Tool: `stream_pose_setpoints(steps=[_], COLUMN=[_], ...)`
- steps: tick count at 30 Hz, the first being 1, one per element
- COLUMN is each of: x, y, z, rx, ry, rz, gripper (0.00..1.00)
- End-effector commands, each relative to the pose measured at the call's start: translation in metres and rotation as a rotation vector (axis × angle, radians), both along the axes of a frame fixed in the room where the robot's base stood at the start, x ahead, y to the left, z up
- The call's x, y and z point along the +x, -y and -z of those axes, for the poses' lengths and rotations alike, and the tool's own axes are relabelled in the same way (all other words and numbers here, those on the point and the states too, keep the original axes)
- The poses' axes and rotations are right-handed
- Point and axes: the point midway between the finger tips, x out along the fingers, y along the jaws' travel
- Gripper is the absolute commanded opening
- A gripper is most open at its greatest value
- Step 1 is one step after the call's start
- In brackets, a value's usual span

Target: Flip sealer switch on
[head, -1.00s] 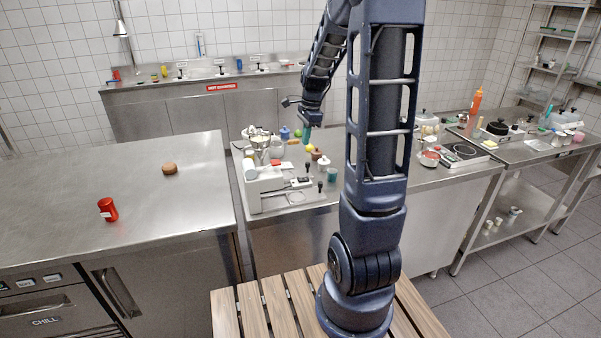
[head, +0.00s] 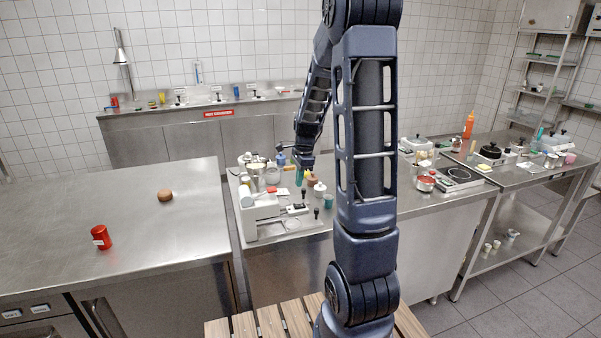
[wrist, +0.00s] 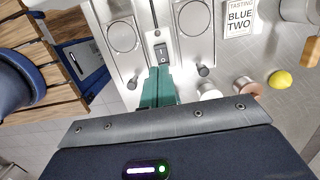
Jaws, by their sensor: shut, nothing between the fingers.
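The sealer (head: 262,208) is a white machine on the steel counter, left of my arm in the head view. My gripper (wrist: 160,70) has teal fingers, shut together and empty. The fingertips appear just below the switch in the wrist view; I cannot tell whether they touch it. In the head view my gripper (head: 299,178) hangs behind the sealer's right part. Whether the switch is on or off is not clear.
Two dark-tipped knobs (wrist: 132,83) (wrist: 203,71) stand on either side of my fingers in the wrist view. A red can (head: 101,237) stands on the left counter, which is mostly clear.

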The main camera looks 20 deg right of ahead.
Motion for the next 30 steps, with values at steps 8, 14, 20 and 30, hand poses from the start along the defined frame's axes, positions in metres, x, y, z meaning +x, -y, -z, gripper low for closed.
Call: stream_pose_setpoints(steps=[8,14,20,30], x=[-0.001,0.0,0.0,0.0], y=[-0.006,-0.01,-0.011,-0.011], z=[0.048,0.072,0.08,0.081], rx=[0.0,0.0,-0.001,-0.001], ry=[-0.003,-0.002,0.0,0.001], rz=[0.002,0.0,0.0,0.0], gripper=[0.0,0.0,0.0,0.0])
